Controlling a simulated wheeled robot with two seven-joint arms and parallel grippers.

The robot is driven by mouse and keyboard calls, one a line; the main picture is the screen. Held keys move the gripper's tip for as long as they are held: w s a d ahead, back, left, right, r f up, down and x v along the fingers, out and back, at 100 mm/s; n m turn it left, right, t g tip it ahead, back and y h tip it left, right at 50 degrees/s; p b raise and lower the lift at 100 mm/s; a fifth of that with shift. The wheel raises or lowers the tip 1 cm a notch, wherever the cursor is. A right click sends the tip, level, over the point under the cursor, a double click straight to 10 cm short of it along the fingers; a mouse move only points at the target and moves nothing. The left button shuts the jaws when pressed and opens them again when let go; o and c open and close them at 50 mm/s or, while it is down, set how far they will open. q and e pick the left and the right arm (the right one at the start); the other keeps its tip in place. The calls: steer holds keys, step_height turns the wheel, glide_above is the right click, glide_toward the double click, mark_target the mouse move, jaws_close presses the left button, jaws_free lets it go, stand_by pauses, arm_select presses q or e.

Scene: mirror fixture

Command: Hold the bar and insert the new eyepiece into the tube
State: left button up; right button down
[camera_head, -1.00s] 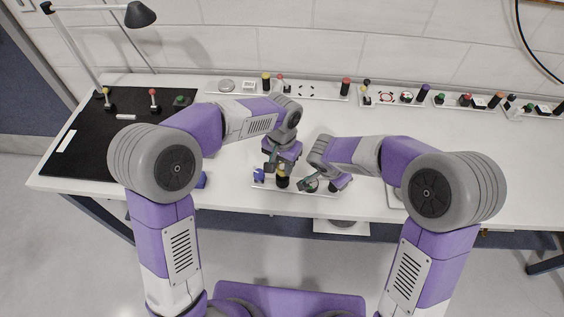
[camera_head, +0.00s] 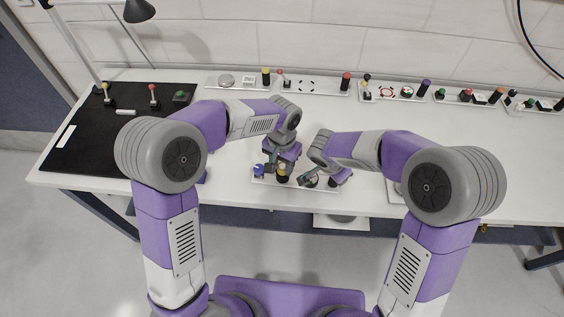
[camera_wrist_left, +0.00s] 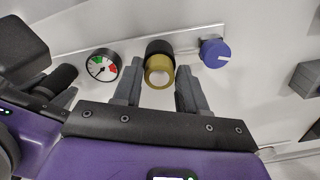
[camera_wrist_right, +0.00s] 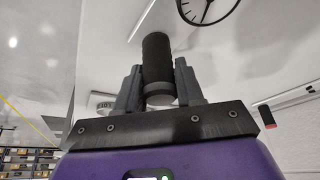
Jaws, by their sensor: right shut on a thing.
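A yellow eyepiece ring (camera_wrist_left: 160,72) sits at the upper end of a black tube (camera_wrist_left: 159,47) in the left wrist view. The tube stands on a pale plate (camera_head: 298,188), and I cannot tell how deep the eyepiece sits in it. My left gripper (camera_wrist_left: 160,72) has a finger on each side of the eyepiece, with small visible gaps, and looks open. My right gripper (camera_wrist_right: 157,72) is shut on a black upright bar (camera_wrist_right: 157,55) with a grey end. In the head view, the right gripper largely hides the bar.
A blue knob (camera_wrist_left: 214,53) and a round gauge (camera_wrist_left: 101,66) flank the tube on the plate, close to my left fingers. More fixture plates (camera_head: 320,86) line the back of the white table. A black mat (camera_head: 75,150) covers its left end.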

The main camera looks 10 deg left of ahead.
mark_target(282, 167)
arm_select(q)
steer(key=o, duration=0.4)
steer(key=shift+c, duration=0.2)
steer(key=shift+r, duration=0.1)
step_height(282, 167, up, 12)
stand_by(0.5)
